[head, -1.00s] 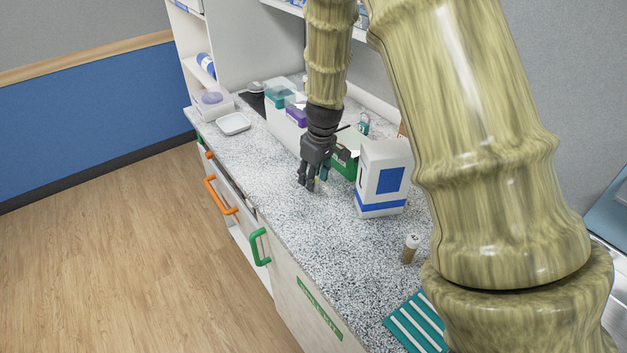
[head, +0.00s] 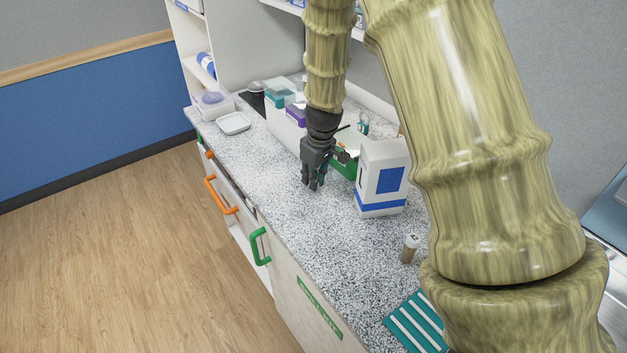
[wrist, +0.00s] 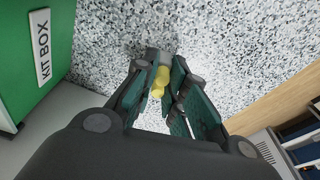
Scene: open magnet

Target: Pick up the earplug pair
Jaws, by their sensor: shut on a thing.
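The earplug pair (wrist: 160,80) is yellow and shows in the wrist view between the green-padded fingers of my gripper (wrist: 168,92). The fingers are shut on it. In the head view my gripper (head: 314,184) points down at the speckled counter (head: 290,225), and the earplugs cannot be made out there. How far the fingertips are from the counter is hard to tell.
A white and blue box (head: 383,178) stands just right of my gripper, with a green kit box (head: 345,166) behind. A small vial (head: 410,248) and a teal striped rack (head: 418,322) are nearer. A white dish (head: 234,123) lies left. The counter's front-left edge is close.

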